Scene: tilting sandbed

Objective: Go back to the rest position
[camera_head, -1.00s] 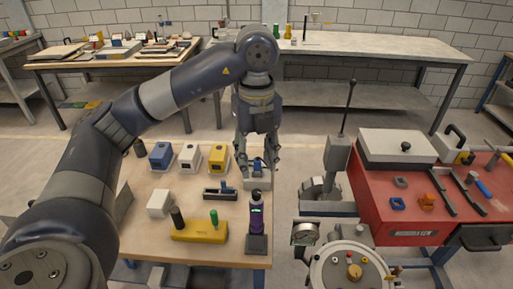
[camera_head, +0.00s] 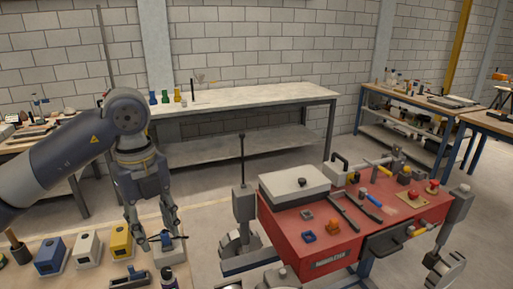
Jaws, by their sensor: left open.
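My left gripper (camera_head: 160,236) comes in from the left on its dark arm and points down over the right end of the wooden table. Its fingers are open and stand around or just above a small blue part on a light grey block (camera_head: 170,252). I cannot tell whether the fingers touch the part. My right gripper is not in view.
Yellow (camera_head: 121,241), white (camera_head: 87,250) and blue (camera_head: 50,256) boxes stand left of the gripper on the wooden table (camera_head: 98,284). A long bench (camera_head: 255,97) lines the wall.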

